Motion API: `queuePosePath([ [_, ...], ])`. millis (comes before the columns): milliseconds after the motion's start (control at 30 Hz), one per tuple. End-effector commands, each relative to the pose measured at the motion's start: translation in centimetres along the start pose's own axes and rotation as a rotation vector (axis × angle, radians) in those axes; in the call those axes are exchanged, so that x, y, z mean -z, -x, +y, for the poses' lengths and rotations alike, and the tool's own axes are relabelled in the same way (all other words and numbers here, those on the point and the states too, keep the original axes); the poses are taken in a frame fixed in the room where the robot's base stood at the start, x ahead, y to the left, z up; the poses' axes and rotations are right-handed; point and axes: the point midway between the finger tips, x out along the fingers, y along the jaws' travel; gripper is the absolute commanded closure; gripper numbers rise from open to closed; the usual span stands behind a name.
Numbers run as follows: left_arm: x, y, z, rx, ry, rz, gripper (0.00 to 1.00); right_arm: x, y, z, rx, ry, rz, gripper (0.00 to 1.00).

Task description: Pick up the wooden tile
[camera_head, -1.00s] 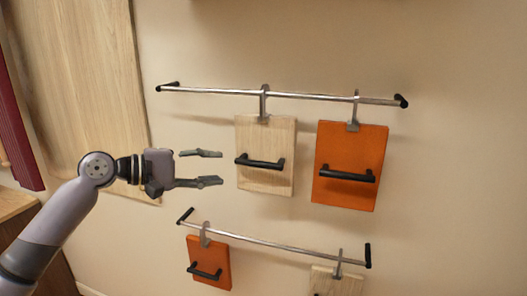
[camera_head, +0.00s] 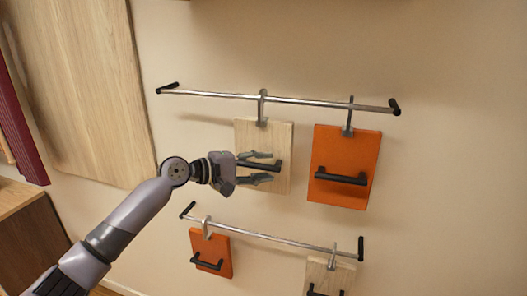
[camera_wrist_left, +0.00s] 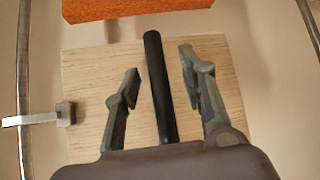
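The wooden tile (camera_head: 281,137) hangs by a metal hook from the upper rail in the head view, with a black bar handle (camera_head: 273,166) on its face. A second pale wooden tile (camera_head: 338,274) hangs on the lower rail. My left gripper (camera_head: 272,166) is in front of the upper wooden tile, its fingers above and below the handle. In the left wrist view the open fingers (camera_wrist_left: 160,83) stand on both sides of the black handle (camera_wrist_left: 157,75), with gaps, over the wooden tile (camera_wrist_left: 86,83). My right gripper is not in view.
An orange tile (camera_head: 344,145) hangs right of the wooden tile on the upper rail (camera_head: 215,94). A smaller orange tile (camera_head: 211,246) hangs on the lower rail (camera_head: 270,236). A large wooden panel (camera_head: 85,90) and a brown cabinet (camera_head: 30,243) are at left.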

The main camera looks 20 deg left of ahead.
Motion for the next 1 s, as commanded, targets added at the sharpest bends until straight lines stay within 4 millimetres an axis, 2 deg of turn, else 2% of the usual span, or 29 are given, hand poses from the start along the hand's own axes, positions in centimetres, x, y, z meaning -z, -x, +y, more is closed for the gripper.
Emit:
queuePosePath([
  [200,0.02,-0.04,-0.05,0.0,-0.001,0.0,0.63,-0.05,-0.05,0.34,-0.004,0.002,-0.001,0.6],
  [767,0.02,-0.01,-0.05,0.0,0.0,0.0,1.0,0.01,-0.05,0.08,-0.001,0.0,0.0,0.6],
  [1000,0.03,0.0,-0.06,0.0,0.0,0.0,1.0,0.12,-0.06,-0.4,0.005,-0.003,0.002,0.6],
])
